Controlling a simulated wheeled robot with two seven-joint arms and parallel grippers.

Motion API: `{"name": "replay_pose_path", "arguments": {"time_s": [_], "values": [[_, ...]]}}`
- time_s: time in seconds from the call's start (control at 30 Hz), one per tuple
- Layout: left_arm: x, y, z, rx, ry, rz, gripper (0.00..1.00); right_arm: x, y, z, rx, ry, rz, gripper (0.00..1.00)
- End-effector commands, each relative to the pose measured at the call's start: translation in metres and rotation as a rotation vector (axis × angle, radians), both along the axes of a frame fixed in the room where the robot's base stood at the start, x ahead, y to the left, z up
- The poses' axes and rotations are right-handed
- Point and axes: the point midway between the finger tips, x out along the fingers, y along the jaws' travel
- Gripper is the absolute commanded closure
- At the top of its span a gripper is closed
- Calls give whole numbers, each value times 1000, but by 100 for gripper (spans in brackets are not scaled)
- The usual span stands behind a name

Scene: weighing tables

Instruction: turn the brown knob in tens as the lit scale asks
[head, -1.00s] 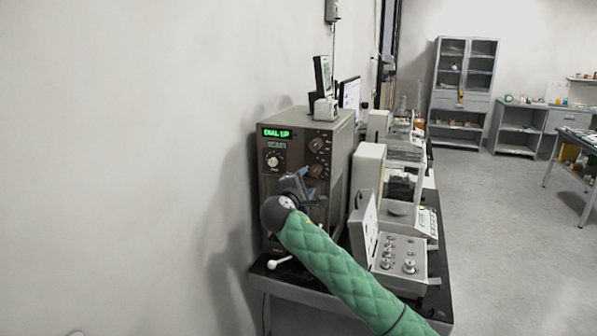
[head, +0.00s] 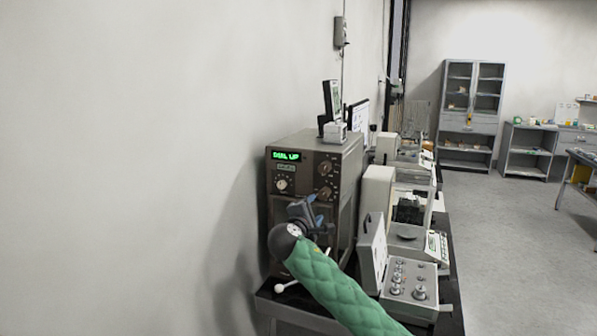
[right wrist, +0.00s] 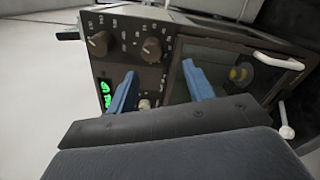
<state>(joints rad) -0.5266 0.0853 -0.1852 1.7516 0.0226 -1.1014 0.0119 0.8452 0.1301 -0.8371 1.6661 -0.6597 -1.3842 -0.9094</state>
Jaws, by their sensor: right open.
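The lit scale (head: 313,158) is a brown box on the table's near end; its green display (head: 286,156) appears to read "DIAL UP". Two brown knobs, an upper one (head: 326,168) and a lower one (head: 325,193), sit right of the display; I cannot read which is for tens. A pale knob (head: 281,184) is below the display. My right gripper (head: 304,211) is open and empty in front of the panel, below the knobs. In the right wrist view its blue fingers (right wrist: 160,88) are apart, with the brown knobs (right wrist: 152,49) (right wrist: 98,44) beyond them. My left gripper is out of view.
A white lever (head: 287,286) sticks out at the scale's lower front. A box of metal weights (head: 411,285) with a raised lid and other balances stand close on the right. A small device (head: 333,112) stands on the scale. The wall is close on the left.

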Motion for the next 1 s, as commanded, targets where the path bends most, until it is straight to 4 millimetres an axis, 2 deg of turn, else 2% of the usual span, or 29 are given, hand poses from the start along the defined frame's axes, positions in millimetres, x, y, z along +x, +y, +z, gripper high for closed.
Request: {"name": "replay_pose_path", "arguments": {"time_s": [0.03, 0.17, 0.33, 0.47, 0.77, 0.9, 1.0], "values": [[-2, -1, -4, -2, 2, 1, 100, -4, 8, -13, 11, 14, 9, 48], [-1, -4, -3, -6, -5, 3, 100, -8, 18, -25, 66, 41, 11, 48], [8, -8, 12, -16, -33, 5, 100, -9, 21, -30, 139, 58, -2, 48], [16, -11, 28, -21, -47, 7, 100, -6, 18, -27, 102, 76, -7, 48], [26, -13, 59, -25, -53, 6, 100, 3, 4, -7, -163, 127, -7, 48], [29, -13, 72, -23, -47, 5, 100, 8, -6, 4, -376, 163, -9, 48], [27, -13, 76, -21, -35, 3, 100, 9, -5, 8, -552, 192, -4, 48]]}}
